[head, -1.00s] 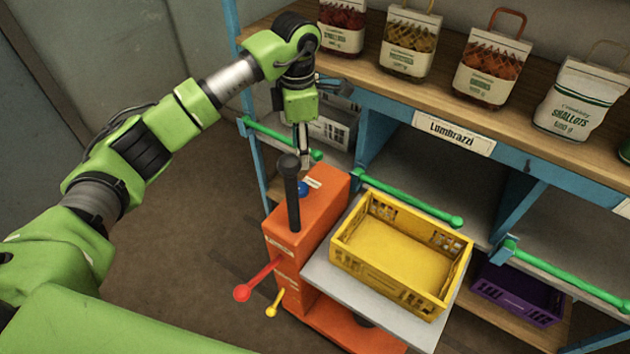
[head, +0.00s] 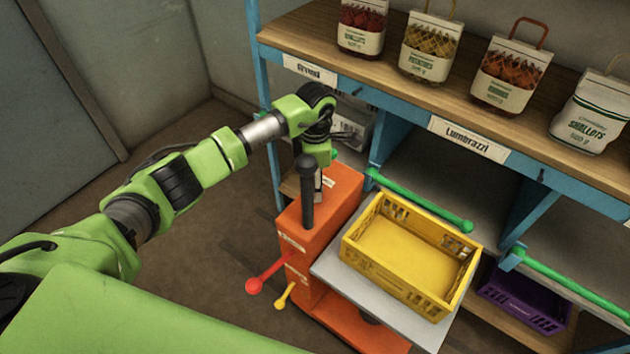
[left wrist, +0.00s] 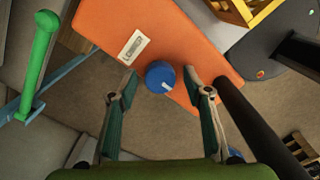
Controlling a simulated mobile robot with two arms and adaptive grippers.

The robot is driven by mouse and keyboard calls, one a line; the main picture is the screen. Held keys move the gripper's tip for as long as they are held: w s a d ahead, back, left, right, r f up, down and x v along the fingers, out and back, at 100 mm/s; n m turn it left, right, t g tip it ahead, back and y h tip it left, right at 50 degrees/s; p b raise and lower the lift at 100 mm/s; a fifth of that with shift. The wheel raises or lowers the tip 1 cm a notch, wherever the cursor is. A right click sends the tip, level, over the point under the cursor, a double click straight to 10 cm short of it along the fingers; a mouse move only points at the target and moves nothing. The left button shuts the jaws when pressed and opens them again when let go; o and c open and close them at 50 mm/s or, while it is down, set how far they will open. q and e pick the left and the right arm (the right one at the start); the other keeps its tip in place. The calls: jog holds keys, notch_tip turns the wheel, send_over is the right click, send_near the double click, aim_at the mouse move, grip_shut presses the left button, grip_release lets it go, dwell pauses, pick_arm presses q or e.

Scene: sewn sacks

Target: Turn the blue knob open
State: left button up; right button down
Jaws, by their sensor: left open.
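The blue knob (left wrist: 160,76) is round with a small white mark and sits on top of the orange lift column (left wrist: 130,28), beside a white label (left wrist: 133,47). In the head view the knob is hidden behind my gripper and the black post. My left gripper (head: 319,190) points down over the top of the orange column (head: 345,192). In the left wrist view its two fingers stand open, one on each side of the knob, with a gap showing on both sides. My right gripper is not in view.
A black upright handle (head: 307,195) stands close to my gripper. A yellow crate (head: 392,285) sits on the lift's grey plate. Red (head: 253,286) and yellow (head: 281,302) levers stick out in front. Shelves with sacks (head: 430,48) and green rails (head: 425,203) stand behind.

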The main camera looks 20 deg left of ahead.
pick_arm(q)
jog(key=c, duration=1.1)
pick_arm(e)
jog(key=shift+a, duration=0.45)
